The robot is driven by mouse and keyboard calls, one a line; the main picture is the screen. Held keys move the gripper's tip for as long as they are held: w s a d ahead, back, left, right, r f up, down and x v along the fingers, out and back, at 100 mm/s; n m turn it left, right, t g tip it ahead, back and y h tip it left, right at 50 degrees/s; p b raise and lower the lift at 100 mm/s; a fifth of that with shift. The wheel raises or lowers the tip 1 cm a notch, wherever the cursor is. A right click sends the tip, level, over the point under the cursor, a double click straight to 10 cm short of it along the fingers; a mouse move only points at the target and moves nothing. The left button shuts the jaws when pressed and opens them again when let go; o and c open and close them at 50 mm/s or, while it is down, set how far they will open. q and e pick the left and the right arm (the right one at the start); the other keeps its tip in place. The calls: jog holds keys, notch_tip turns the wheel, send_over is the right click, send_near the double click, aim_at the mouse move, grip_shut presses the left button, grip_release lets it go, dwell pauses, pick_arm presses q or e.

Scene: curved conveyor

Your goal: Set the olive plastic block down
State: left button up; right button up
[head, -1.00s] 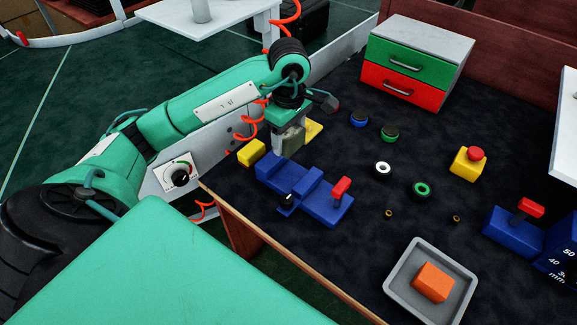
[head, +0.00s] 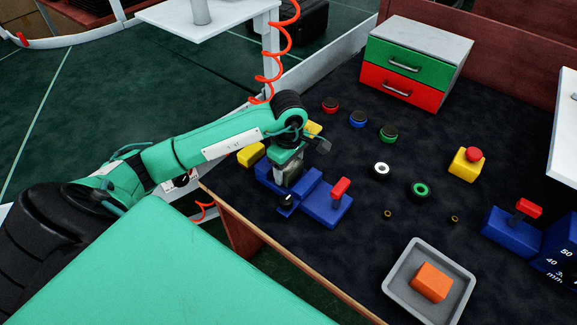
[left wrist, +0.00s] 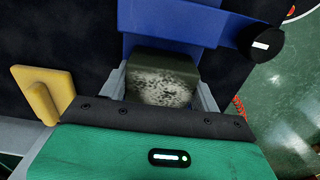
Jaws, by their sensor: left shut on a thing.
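The olive plastic block (left wrist: 163,80) shows between the fingers in the left wrist view, its face mottled with pale specks. My left gripper (head: 287,178) is shut on it, over the left part of the blue fixture (head: 327,205). In the left wrist view the blue fixture (left wrist: 175,22) lies just beyond the block, with a black knob (left wrist: 262,42) on its right. In the head view the block is mostly hidden by the gripper. I cannot tell whether it touches the fixture. My right gripper is not in view.
Yellow blocks (head: 251,154) stand beside the fixture. A red-handled lever (head: 340,189) rises from its right part. A grey tray (head: 401,283) holds an orange block (head: 433,282). Drawers (head: 405,71) stand at the back. The dark mat's middle holds several small rings.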

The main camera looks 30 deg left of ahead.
pick_arm(q)
jog(key=shift+f, duration=0.1)
jog(key=o, duration=1)
jog(key=shift+o, duration=0.2)
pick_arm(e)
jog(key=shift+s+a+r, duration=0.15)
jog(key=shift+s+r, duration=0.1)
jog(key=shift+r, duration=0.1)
pick_arm(q)
jog(key=shift+r, duration=0.2)
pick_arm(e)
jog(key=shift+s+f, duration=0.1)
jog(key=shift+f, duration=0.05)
